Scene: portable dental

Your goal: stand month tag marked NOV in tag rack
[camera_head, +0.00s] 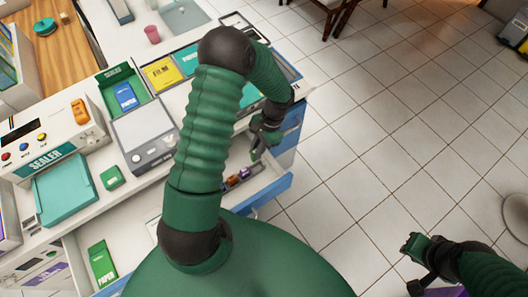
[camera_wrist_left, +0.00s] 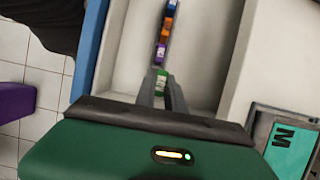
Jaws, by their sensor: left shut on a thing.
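My left gripper (camera_head: 256,153) reaches down into the open drawer (camera_head: 277,188) on the counter's right side. In the left wrist view its fingers (camera_wrist_left: 161,92) are shut on a small green tag (camera_wrist_left: 161,77). The lettering on the tag is too small to read. Some also show in the head view (camera_head: 238,177). I cannot make out the tag rack. My right gripper (camera_head: 412,246) is over the floor at lower right, away from the drawer.
The drawer's blue front edge and side walls stand close around my left gripper. A teal box marked M (camera_wrist_left: 290,150) is at right in the wrist view. The counter holds a sealer (camera_head: 50,140), a grey scale-like device (camera_head: 145,135) and trays. The tiled floor is open at right.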

